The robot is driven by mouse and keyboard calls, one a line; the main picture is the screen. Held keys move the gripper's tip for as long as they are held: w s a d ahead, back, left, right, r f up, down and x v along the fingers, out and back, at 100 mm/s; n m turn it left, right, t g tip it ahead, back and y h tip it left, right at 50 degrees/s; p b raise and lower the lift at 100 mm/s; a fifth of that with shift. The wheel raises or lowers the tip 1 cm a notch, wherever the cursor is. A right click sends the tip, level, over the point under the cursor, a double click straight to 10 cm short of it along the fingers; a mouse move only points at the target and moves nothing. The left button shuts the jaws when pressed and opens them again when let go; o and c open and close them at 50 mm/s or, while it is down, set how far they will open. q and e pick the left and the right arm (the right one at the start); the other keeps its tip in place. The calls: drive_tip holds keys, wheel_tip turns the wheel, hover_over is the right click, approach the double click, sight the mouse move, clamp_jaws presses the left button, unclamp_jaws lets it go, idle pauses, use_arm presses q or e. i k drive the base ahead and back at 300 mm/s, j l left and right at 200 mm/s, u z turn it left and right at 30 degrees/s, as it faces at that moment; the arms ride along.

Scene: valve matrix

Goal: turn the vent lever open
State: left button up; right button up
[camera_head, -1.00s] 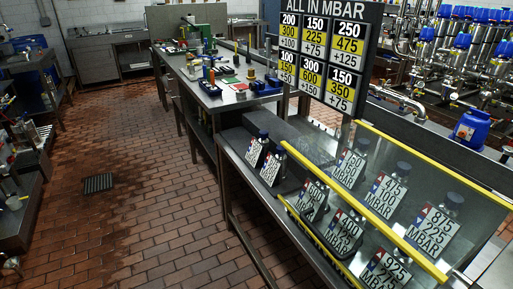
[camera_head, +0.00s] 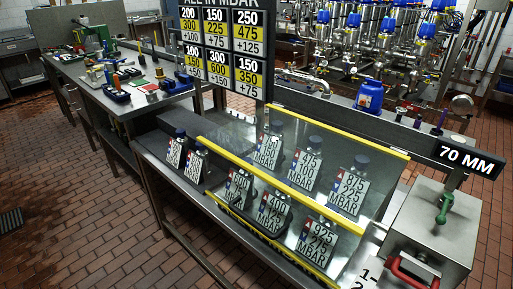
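A metal box (camera_head: 462,222) stands at the right end of the bench. A green lever (camera_head: 443,206) sits on its top, roughly upright in the picture. A red handle (camera_head: 411,274) is at the box's near side, close to the bottom edge of the view. I cannot tell which of these, if either, is the vent lever, and no label names it. Neither of my grippers is in view.
A glass guard with yellow rails (camera_head: 335,135) covers several bottles with pressure tags (camera_head: 347,191). A pressure board (camera_head: 219,45) stands behind, and a "70 MM" sign (camera_head: 468,161) above the box. Blue-capped valves (camera_head: 375,35) fill the back.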

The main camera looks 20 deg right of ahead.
sight(448, 198)
drive_tip(key=z, duration=1.95)
drive_tip(key=l+z, duration=0.25)
drive_tip(key=z, duration=0.3)
drive_tip(key=i+l, duration=0.05)
drive_tip(key=i, duration=0.05)
